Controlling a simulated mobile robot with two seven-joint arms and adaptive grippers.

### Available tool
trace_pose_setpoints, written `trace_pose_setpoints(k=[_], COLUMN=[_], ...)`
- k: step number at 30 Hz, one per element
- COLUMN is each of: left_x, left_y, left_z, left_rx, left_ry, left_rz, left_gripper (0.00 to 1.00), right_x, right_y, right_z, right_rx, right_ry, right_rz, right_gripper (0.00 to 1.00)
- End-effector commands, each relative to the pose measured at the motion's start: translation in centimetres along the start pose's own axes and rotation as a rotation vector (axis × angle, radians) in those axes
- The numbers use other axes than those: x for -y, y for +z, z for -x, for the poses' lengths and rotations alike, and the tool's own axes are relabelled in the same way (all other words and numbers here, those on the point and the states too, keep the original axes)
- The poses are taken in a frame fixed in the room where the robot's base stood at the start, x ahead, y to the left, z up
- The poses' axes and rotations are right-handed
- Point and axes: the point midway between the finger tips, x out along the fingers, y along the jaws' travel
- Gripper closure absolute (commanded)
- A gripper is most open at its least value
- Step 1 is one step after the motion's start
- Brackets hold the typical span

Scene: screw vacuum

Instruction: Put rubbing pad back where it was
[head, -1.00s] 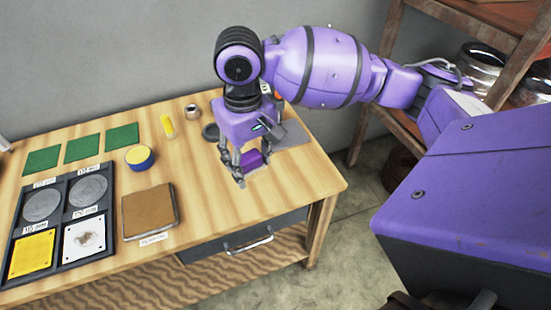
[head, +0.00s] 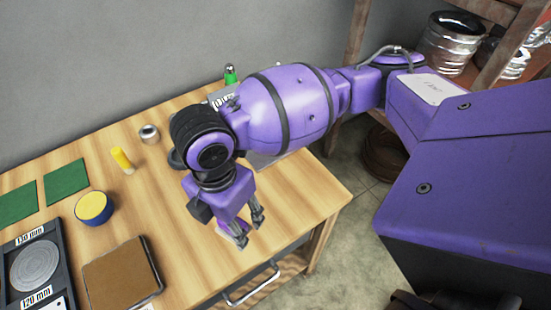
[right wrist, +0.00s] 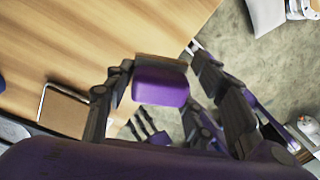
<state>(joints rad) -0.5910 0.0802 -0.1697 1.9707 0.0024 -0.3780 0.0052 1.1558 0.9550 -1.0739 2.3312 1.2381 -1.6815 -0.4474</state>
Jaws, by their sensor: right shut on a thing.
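The rubbing pad is a small block with a purple top and a brown underside. In the right wrist view the pad (right wrist: 160,86) sits between the two fingers of my right gripper (right wrist: 160,80), which is shut on it. In the head view my right gripper (head: 247,228) is over the right part of the wooden table, near its front edge, and mostly hides the pad. I cannot tell whether the pad touches the table. A small dark-fingered hand, apparently my left gripper (right wrist: 145,128), shows below the pad in the wrist view; its opening is unclear.
A grey mat lies partly hidden behind my arm. A drawer handle (head: 252,288) juts out in front.

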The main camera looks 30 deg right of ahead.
Motion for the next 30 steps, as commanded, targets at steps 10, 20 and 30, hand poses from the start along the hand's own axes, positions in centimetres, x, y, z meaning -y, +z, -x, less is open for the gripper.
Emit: trace_pose_setpoints(k=[10, 20, 30], left_x=[0.6, 0.5, 0.5], left_y=[1.2, 0.9, 1.3], left_z=[-0.4, -0.7, -0.9], left_rx=[0.010, 0.000, 0.005], left_ry=[-0.008, -0.008, -0.010], left_rz=[-0.007, -0.008, -0.004], left_gripper=[0.60, 0.60, 0.60], right_x=[-5.1, -6.7, -7.2], right_y=[5.5, 7.0, 7.5], right_z=[-5.2, -7.5, -11.1], right_rx=[-0.001, -0.002, 0.000], right_ry=[-0.009, -0.004, -0.002], right_rz=[-0.006, -0.004, -0.004], right_gripper=[0.92, 0.92, 0.92])
